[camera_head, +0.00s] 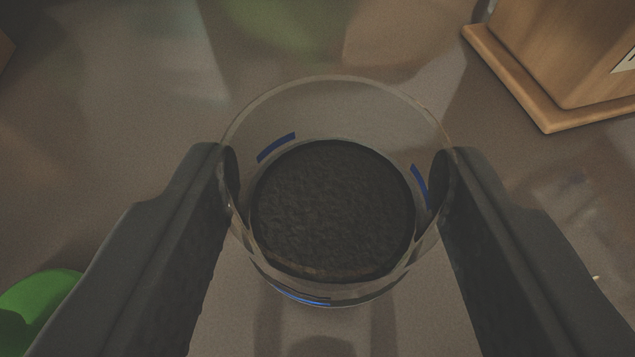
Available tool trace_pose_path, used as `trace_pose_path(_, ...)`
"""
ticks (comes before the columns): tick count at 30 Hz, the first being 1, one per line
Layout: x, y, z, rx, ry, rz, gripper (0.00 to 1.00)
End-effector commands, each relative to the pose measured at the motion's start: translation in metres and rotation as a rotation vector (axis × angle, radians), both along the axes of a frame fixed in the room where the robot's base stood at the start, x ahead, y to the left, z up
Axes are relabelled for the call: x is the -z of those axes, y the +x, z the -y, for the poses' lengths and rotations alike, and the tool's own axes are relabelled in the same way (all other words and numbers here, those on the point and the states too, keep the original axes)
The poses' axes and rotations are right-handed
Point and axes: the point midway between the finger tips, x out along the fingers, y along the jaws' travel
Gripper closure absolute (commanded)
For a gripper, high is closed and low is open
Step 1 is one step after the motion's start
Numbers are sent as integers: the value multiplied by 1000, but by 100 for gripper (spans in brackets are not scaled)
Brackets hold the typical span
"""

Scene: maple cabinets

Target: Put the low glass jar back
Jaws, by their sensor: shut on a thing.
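The low glass jar (333,212) is in the middle of the view, seen from above. It is clear and round, with blue marks on its wall and a dark, rough filling that covers its bottom. My gripper (338,178) is shut on the jar, one dark finger on its left wall and one on its right. The jar is open at the top and looks upright. I cannot tell whether its base touches the grey surface below.
A wooden block or box on a wooden base (545,75) stands at the upper right. A green rounded thing (38,305) shows at the lower left, partly behind my left finger. The speckled grey surface (120,110) between them is mostly clear, with soft reflections.

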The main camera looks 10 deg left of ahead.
Motion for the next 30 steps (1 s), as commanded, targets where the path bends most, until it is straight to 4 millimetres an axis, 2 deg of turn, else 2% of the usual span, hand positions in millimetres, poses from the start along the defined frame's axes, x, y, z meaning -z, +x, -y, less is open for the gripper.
trace_pose_path(9, 34, 0, 0, 0, 0, -3, 77)
trace_pose_path(20, 36, 0, 1, 1, 0, 1, 77)
trace_pose_path(21, 36, 0, 1, 1, 0, 1, 41)
trace_pose_path(23, 36, 0, 1, 1, 0, 1, 28)
trace_pose_path(30, 36, 0, 1, 2, -1, 1, 28)
